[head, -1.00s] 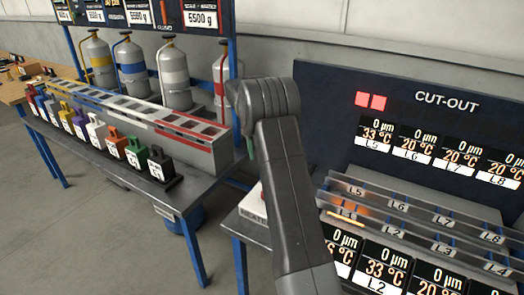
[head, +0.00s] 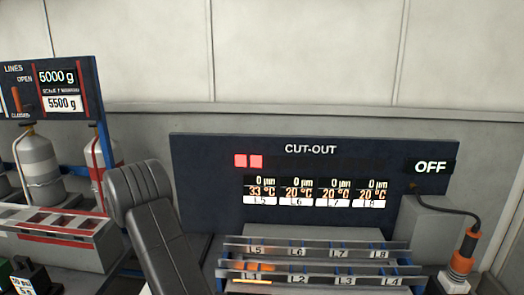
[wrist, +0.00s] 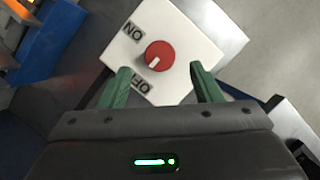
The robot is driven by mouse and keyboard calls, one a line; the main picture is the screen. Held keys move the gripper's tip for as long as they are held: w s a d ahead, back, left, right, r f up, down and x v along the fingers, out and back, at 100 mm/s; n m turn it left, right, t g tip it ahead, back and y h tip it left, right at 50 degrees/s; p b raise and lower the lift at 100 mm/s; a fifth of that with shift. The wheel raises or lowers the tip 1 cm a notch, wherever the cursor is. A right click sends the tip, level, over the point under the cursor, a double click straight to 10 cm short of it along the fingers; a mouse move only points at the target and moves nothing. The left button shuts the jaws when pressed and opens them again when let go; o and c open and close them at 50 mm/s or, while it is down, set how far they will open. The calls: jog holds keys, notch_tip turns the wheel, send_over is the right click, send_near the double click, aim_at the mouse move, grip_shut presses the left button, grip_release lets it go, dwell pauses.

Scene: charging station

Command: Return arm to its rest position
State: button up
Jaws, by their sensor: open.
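My gripper (wrist: 160,88) shows in the wrist view with its two green fingers spread apart and nothing between them. Just beyond the fingertips is a white switch box (wrist: 186,45) with a red knob (wrist: 159,55) and ON and OFF labels. The fingers lie across the box's near part in the picture; I cannot tell whether they touch it. In the head view my grey arm (head: 160,225) rises at the lower left, and its gripper end is hidden.
The CUT-OUT panel (head: 310,150) stands ahead with two red squares lit, above racks labelled L1 to L8 (head: 318,262). An OFF display (head: 430,167) and a cabled orange plug (head: 466,250) are at right. Gas cylinders (head: 38,165) stand at left.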

jog(key=shift+x, duration=2.5)
jog(key=shift+r, duration=0.1)
jog(key=v, duration=1.3)
jog(key=x, duration=1.2)
jog(key=shift+s+d+f, duration=0.1)
jog(key=shift+f, duration=0.2)
jog(key=shift+d+f+m+p, duration=0.1)
jog(key=shift+f+m+p, duration=0.1)
jog(key=shift+m+p, duration=0.15)
jog(key=m+y, duration=0.1)
jog(key=m, duration=0.2)
jog(key=shift+d+g+p, duration=0.1)
jog(key=shift+g+p, duration=0.2)
jog(key=shift+g, duration=0.1)
jog(key=m+y+p, duration=0.1)
jog(key=m+y, duration=0.1)
jog(key=m, duration=0.3)
jog(key=shift+d, duration=0.1)
jog(key=m+y+p, duration=0.2)
jog(key=m, duration=0.4)
jog(key=shift+d+r, duration=0.1)
jog(key=shift+d, duration=0.05)
jog(key=m+t+y+p, duration=0.1)
jog(key=m, duration=0.2)
jog(key=shift+m, duration=0.25)
